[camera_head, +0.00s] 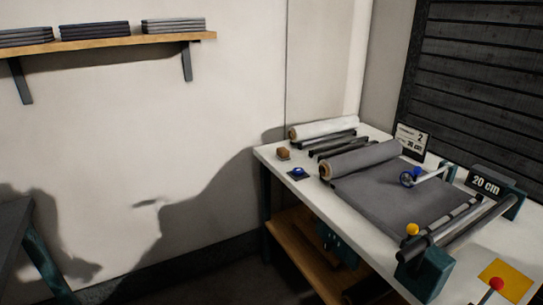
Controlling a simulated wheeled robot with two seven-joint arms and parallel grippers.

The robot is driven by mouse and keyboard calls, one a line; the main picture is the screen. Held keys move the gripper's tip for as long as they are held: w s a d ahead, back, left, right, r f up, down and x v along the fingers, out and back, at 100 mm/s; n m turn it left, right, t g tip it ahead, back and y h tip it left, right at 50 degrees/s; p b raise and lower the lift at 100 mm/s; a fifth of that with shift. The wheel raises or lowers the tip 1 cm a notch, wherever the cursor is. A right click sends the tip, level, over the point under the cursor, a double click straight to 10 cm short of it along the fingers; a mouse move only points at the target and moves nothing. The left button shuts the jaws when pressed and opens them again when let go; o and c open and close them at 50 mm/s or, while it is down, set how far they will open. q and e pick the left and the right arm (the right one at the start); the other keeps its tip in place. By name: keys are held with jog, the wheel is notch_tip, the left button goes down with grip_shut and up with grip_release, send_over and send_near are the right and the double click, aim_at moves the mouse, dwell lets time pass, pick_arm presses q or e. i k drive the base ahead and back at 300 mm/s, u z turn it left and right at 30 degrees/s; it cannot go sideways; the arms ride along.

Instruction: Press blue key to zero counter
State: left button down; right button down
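A round blue key (298,172) sits on a small dark base at the left edge of the white worktable (305,205). A small counter display (411,141) stands at the back of the table; its lower text is too small to read surely, and a "2" shows above it. A blue measuring wheel (408,180) on a metal arm rests over the grey cloth (390,195). Neither of my grippers shows in this view.
A grey roll (362,158) and a white roll (325,128) lie behind the cloth. A brown block (283,153) is near the key. Floor left of the table looks clear.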

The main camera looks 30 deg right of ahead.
aim_at(296, 171)
jog(key=z, duration=0.7)
jog(key=i, duration=1.1)
jog(key=z, duration=1.45)
jog(key=i, duration=0.3)
jog(key=z, duration=0.2)
